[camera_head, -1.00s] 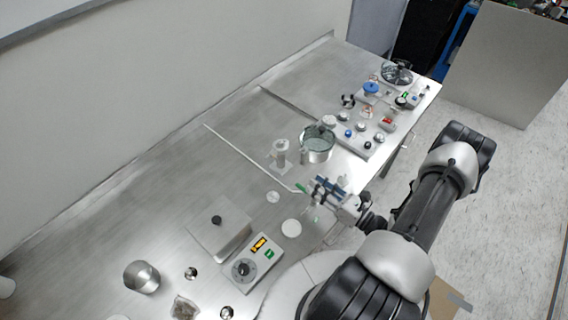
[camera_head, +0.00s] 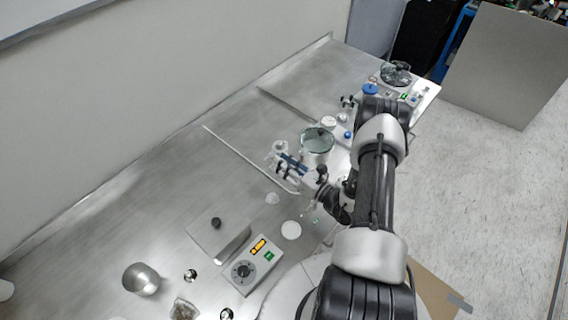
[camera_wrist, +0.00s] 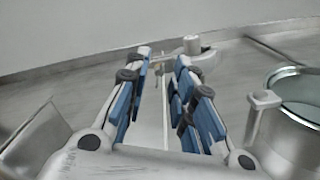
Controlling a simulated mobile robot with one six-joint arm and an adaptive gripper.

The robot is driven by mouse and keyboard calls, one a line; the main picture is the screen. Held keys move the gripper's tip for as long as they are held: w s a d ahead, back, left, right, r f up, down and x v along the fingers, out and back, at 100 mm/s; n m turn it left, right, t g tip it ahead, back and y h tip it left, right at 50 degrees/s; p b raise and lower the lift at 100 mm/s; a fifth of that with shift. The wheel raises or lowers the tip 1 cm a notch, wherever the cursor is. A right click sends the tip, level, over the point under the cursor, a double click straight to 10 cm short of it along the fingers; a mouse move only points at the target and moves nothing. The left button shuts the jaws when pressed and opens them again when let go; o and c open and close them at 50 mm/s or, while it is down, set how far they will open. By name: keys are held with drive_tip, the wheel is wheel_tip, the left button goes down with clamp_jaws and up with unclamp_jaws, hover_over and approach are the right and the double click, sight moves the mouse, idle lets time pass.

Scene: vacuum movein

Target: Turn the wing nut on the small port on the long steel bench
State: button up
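The long steel bench (camera_head: 150,190) runs diagonally through the head view. The small port shows in the wrist view as a pale stub (camera_wrist: 191,44) on a flange, beyond and slightly right of my fingertips. A small part beside it (camera_wrist: 160,62) may be the wing nut, but it is too blurred to be sure. My gripper (camera_wrist: 162,68) is open and empty, its two blue-padded fingers apart on either side of the view. In the head view my gripper (camera_head: 277,157) hides most of the port.
A steel pot (camera_head: 317,148) stands close to the right of my gripper; its wall (camera_wrist: 292,140) fills the right of the wrist view. A thin rod (camera_head: 240,152) lies to the left. A control box (camera_head: 242,270) and steel cup (camera_head: 141,279) stand nearer.

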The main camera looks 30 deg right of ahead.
drive_tip(key=shift+c, duration=0.5)
clamp_jaws()
drive_tip(key=shift+m, duration=0.3)
drive_tip(key=shift+f+m+b, duration=0.2)
drive_tip(key=shift+m+b, duration=0.65)
drive_tip(key=shift+m, duration=6.15)
drive_tip(key=shift+f+m+b, duration=0.2)
drive_tip(key=shift+m+b, duration=0.65)
drive_tip(key=shift+m, duration=6.15)
